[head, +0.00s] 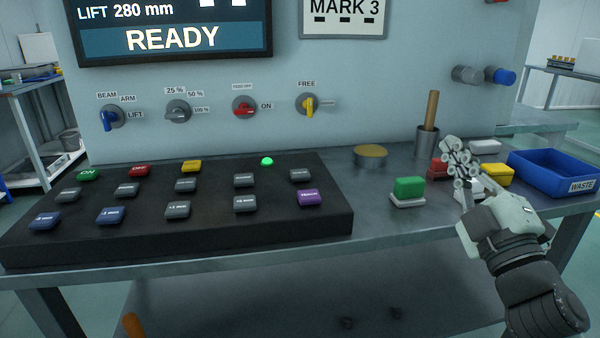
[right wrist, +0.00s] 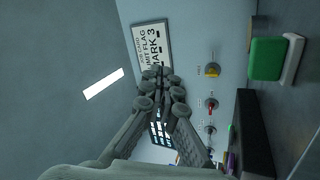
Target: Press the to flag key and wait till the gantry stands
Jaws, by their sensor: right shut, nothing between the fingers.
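The black key panel (head: 180,240) lies on the bench with several coloured keys. A purple key (head: 312,198) sits at its right front; its label is too small to read surely. A green lamp (head: 267,161) is lit at the panel's back. The screen (head: 170,30) shows "LIFT 280 mm" and "READY". My right gripper (head: 453,146) is shut and empty, over the bench to the right of the panel. Its closed fingers also show in the right wrist view (right wrist: 160,80). My left gripper is not in view. No gantry can be made out.
Right of the panel stand a green block on a white base (head: 408,190), a brass-topped disc (head: 370,155), a cup with a wooden handle (head: 427,140), small coloured blocks and a blue waste bin (head: 550,175). Rotary switches (head: 307,104) line the wall behind.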

